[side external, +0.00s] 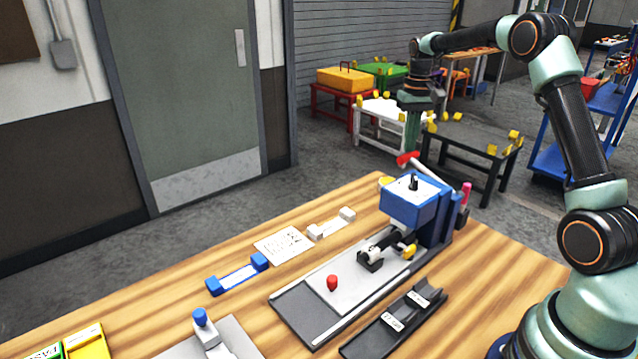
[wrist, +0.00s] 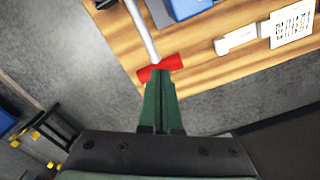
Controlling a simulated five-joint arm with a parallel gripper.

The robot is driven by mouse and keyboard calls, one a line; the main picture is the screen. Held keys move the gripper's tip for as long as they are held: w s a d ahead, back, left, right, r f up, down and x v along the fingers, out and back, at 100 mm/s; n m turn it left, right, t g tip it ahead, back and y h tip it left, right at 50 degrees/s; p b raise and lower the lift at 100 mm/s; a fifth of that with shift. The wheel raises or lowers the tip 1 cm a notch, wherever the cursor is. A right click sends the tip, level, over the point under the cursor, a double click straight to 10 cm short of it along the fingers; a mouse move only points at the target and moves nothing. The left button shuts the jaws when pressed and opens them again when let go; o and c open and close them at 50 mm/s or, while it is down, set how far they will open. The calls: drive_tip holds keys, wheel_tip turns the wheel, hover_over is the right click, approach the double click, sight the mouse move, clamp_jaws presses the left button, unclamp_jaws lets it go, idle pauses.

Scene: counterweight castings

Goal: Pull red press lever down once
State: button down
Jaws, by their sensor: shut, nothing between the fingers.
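The press (side external: 408,212) has a blue head and stands on a grey base at the right of the wooden table. Its lever is a pale rod (side external: 431,174) ending in a red crossbar handle (side external: 406,159), raised at an angle. My gripper (side external: 411,150) points down, shut and empty, with its green fingertips just above the red handle. In the wrist view the rod (wrist: 142,30) runs up from the red handle (wrist: 174,63), and my fingertips (wrist: 160,74) overlap the handle's near side. I cannot tell whether they touch it.
A red knob (side external: 332,283) sits on the press base. A black labelled tray (side external: 372,342) lies in front. Blue-ended and white-ended holders and a printed card (side external: 283,245) lie left of the press. Behind the table stand white and black benches (side external: 470,140).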

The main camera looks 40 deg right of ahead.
drive_tip(key=shift+f, duration=0.15)
drive_tip(key=shift+s+f, duration=0.1)
drive_tip(key=shift+f, duration=2.9)
drive_tip(key=shift+r, duration=4.65)
